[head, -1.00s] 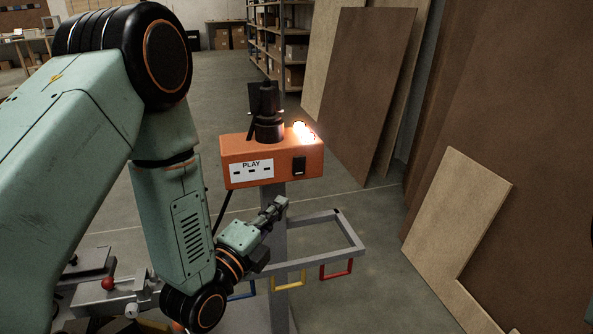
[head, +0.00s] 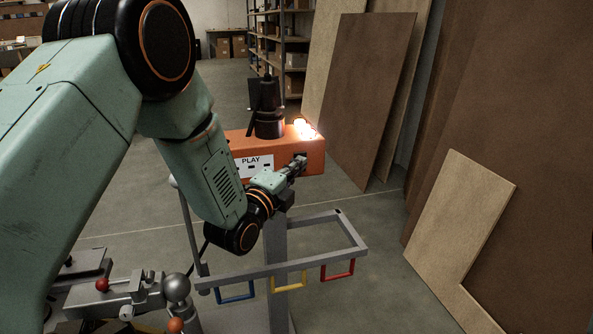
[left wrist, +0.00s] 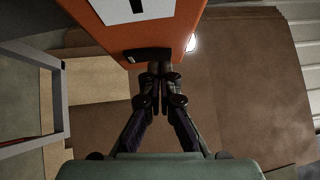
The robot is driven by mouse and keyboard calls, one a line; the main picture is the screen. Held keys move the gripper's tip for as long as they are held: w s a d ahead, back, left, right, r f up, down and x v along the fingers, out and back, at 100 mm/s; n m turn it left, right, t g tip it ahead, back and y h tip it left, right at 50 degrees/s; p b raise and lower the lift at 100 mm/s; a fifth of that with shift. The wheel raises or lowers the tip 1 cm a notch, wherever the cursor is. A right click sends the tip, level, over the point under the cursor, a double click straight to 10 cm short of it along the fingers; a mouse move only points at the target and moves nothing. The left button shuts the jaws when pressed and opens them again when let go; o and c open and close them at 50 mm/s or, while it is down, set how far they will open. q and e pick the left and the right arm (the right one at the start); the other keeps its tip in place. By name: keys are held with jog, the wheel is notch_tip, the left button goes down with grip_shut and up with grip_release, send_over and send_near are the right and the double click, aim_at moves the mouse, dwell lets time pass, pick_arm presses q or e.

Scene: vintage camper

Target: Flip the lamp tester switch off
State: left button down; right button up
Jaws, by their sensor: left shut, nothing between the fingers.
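The lamp tester is an orange box (head: 312,160) on a grey post, with a white PLAY label on its front. The lamp (head: 303,127) on its top right glows brightly. My left gripper (head: 299,162) is shut and empty, with its tips at the right part of the box front, over the switch area. In the left wrist view the black switch (left wrist: 148,54) sits at the edge of the orange face, and the shut fingertips (left wrist: 159,68) are right at it; I cannot tell whether they touch. In the head view the gripper mostly hides the switch. My right gripper is not in view.
A grey frame (head: 330,232) with blue, yellow and red loops juts out below the box. A dark device (head: 267,115) stands on top of the box. Wood panels (head: 365,90) lean at the right. Open floor lies between.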

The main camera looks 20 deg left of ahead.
pick_arm(q)
jog(key=shift+r, duration=0.1)
dwell(0.3)
jog(key=shift+w+a+r+p, duration=0.1)
jog(key=shift+w+a+p, duration=0.1)
jog(key=shift+p, duration=0.5)
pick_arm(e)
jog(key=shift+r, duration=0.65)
pick_arm(q)
jog(key=shift+d, duration=0.1)
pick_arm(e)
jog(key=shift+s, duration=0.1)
